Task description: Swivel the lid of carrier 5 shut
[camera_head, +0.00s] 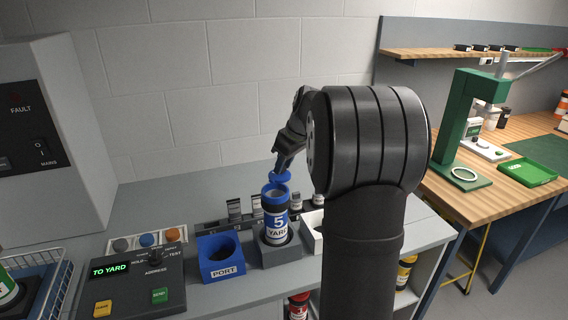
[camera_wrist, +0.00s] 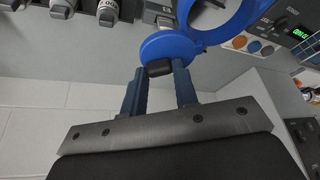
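My gripper (camera_head: 277,167) is above the lid, pointing down. In the wrist view its fingers (camera_wrist: 159,75) sit on both sides of the lid's black tab (camera_wrist: 158,68), with no clear gap showing.
A blue holder marked PORT (camera_head: 222,270) stands empty left of the carrier, and a white holder (camera_head: 312,235) is to the right, partly behind my arm. A control box (camera_head: 135,283) reads "TO YARD". Several small grey-capped items (camera_head: 235,210) line the back.

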